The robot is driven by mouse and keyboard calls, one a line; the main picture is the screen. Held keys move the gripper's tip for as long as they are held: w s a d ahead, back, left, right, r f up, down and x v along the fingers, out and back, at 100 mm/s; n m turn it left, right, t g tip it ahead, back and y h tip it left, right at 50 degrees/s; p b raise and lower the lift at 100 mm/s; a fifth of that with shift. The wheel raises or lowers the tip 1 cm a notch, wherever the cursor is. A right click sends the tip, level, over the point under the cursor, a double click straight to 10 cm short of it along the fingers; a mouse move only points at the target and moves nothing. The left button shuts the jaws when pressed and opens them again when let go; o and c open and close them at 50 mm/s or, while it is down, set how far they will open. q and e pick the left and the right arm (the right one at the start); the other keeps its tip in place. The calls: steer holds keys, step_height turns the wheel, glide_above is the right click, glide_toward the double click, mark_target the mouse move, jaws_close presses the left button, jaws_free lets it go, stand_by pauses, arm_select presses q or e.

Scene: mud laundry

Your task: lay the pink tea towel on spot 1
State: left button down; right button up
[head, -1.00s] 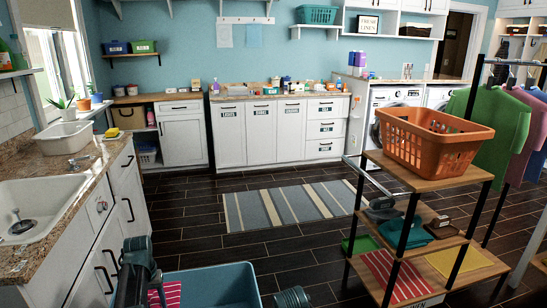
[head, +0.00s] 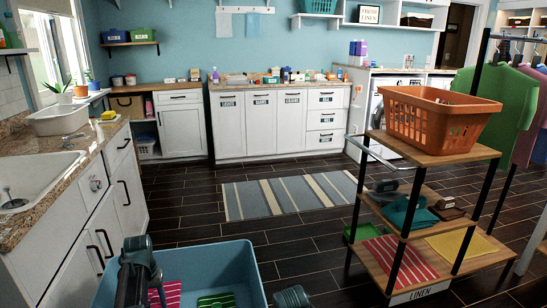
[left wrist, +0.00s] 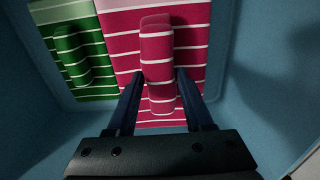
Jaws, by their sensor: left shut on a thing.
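The pink tea towel (left wrist: 118,45), with white stripes, lies in a blue bin (left wrist: 270,85). Its raised, rolled ridge stands between the fingers of my left gripper (left wrist: 158,82), which is shut on it low in the bin. In the head view the pink towel (head: 165,294) shows partly at the bin's front, beside my left arm; the left gripper itself is hidden there. The right gripper is not seen. No mark that I can read as spot 1 shows.
A green striped towel (left wrist: 95,65) lies beside the pink one in the bin (head: 235,255). A shelf cart (head: 435,157) at right carries an orange basket (head: 432,117), and a red striped cloth (head: 400,262) below. A striped rug (head: 290,196) lies on open floor.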

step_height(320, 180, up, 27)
steer(key=p, duration=2.6)
